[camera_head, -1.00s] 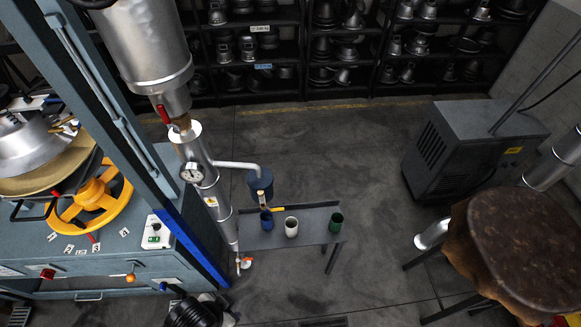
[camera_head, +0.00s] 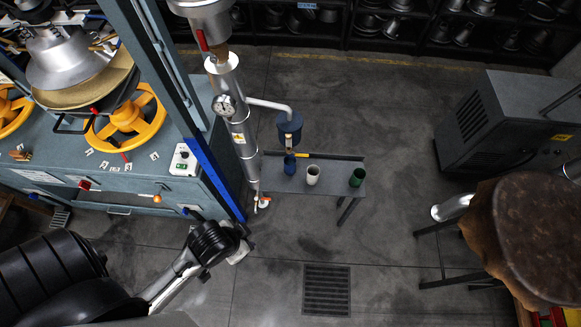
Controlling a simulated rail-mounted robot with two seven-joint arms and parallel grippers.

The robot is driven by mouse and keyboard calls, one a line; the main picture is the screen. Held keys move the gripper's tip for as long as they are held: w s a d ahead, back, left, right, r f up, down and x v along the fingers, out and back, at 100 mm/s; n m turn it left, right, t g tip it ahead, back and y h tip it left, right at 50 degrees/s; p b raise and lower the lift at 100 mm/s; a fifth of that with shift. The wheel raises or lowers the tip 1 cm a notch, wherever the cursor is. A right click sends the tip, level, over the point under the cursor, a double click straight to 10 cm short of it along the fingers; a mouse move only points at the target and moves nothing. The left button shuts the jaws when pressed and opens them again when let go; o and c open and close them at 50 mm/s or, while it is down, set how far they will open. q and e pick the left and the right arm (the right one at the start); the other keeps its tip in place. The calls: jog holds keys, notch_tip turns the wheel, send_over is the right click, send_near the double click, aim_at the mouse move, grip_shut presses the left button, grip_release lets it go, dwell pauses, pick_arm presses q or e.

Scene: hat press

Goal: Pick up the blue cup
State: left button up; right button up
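The small blue cup (camera_head: 290,165) stands upright at the left end of a narrow grey bench (camera_head: 330,188), beside a white cup (camera_head: 313,175) and a green cup (camera_head: 357,178). A larger dark blue cylindrical part (camera_head: 290,131) of the pipework is just behind and above the blue cup. My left arm comes in from the lower left. Its end, with my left gripper (camera_head: 240,252), is in front of the bench and to its left, apart from the cups. The fingers are too small and unclear to read. My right gripper is not in view.
A silver vertical pipe with a gauge (camera_head: 224,106) stands close left of the bench. The blue press machine (camera_head: 120,180) fills the left side. A brown-topped round stand (camera_head: 535,235) and a grey cabinet (camera_head: 505,120) are at right. The floor around the drain grate (camera_head: 327,290) is clear.

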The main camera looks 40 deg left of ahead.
pick_arm(q)
jog(key=o, duration=0.9)
